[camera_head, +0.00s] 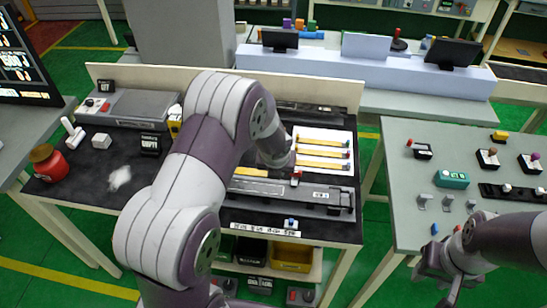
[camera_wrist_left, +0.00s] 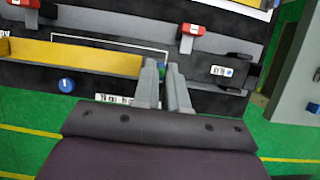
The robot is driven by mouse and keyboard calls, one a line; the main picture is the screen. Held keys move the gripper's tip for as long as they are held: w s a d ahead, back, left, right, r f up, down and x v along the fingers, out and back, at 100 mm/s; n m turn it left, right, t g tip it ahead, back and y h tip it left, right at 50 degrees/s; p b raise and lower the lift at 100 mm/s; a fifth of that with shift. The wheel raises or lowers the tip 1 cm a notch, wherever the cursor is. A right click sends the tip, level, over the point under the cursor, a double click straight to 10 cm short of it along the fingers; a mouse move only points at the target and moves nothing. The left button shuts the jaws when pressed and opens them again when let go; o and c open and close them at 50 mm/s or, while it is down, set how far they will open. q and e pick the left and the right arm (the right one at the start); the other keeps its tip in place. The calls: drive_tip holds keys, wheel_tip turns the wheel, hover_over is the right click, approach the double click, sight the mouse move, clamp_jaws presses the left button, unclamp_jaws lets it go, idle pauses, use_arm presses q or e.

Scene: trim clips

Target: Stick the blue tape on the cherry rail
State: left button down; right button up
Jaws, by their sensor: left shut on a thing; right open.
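My left gripper (camera_wrist_left: 163,72) is shut on a small blue-green piece, mostly hidden between its fingers; it is likely the blue tape. In the head view my left arm reaches over the middle workbench and hides that gripper. In the left wrist view a long yellow bar (camera_wrist_left: 80,57) lies beside the fingers, its right end close to them. Several yellow strips (camera_head: 322,152) lie on a white sheet at the bench's right. I cannot tell which piece is the cherry rail. My right gripper (camera_head: 443,272) is open at lower right, away from the bench work.
Red clips (camera_wrist_left: 191,30) stand on a grey fixture (camera_head: 285,190). A blue knob (camera_wrist_left: 66,85) is near the bench's front edge. A red jar (camera_head: 48,163) and white blocks stand at left. The right table (camera_head: 400,175) holds small devices, including a teal box (camera_head: 451,179).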

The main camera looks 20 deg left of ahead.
use_arm(q)
drive_tip(key=shift+w+d+r, duration=0.15)
drive_tip(key=shift+w+d, duration=0.05)
drive_tip(key=shift+w, duration=0.15)
drive_tip(key=shift+f, duration=0.4)
wheel_tip(320, 180, down, 7)
drive_tip(key=b, duration=0.5)
drive_tip(key=shift+b, duration=0.4)
use_arm(e)
wheel_tip(320, 180, down, 6)
drive_tip(key=shift+w+d+r, duration=0.1)
drive_tip(key=shift+w+d, duration=0.05)
drive_tip(key=shift+r, duration=0.15)
use_arm(q)
drive_tip(key=c, duration=1.1)
unclamp_jaws()
